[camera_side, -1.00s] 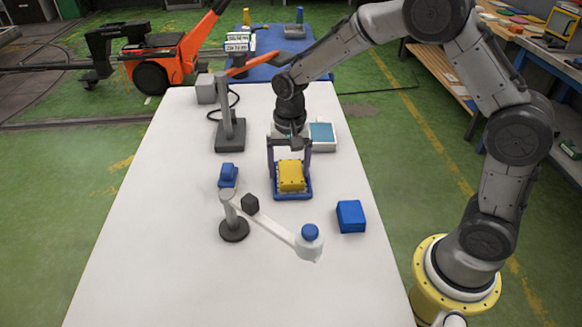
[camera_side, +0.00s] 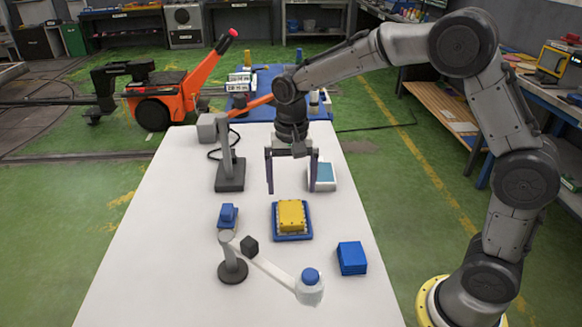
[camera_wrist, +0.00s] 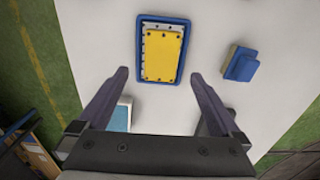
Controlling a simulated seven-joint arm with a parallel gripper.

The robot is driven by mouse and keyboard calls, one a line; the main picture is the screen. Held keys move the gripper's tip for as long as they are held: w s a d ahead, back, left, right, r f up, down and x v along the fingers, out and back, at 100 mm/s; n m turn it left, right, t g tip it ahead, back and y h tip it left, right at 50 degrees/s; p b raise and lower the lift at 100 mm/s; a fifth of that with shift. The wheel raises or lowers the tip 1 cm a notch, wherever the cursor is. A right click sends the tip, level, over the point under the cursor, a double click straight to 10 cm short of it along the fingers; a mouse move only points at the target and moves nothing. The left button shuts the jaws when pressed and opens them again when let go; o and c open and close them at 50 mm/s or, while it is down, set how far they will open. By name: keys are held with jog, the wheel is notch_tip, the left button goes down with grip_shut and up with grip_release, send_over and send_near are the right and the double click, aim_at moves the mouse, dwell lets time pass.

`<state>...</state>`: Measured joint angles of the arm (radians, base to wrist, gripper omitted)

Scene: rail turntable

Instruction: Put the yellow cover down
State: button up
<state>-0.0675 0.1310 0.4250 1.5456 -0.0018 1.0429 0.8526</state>
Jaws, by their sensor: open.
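The yellow cover (camera_side: 291,214) lies on a blue tray (camera_side: 292,238) on the white table. In the wrist view the yellow cover (camera_wrist: 163,54) sits on a pale plate with dark dots, inside the blue-rimmed tray (camera_wrist: 140,72). It covers most of the plate, with pale strips showing at the left and top. My gripper (camera_side: 291,190) is open and empty, raised above and behind the tray, with its fingers apart and clear of the cover. The open fingers (camera_wrist: 158,80) also show in the wrist view.
A small blue block piece (camera_side: 227,214) stands left of the tray, and a blue box (camera_side: 352,258) front right. A balance-like arm (camera_side: 270,266) with a dark cube stands in front. A grey stand (camera_side: 230,172) is back left; a teal-topped box (camera_side: 322,176) is back right.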

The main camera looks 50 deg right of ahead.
jog(key=shift+r, duration=2.35)
jog(key=s+d+r+n+t, duration=0.1)
jog(key=s+n, duration=0.3)
jog(key=s, duration=0.8)
jog(key=s+d+r+n+t, duration=0.1)
jog(key=s+r+n+t, duration=0.2)
jog(key=s, duration=0.9)
jog(key=shift+s+d+n+t, duration=0.25)
jog(key=shift+d+n+t, duration=0.1)
jog(key=shift+n+t, duration=0.55)
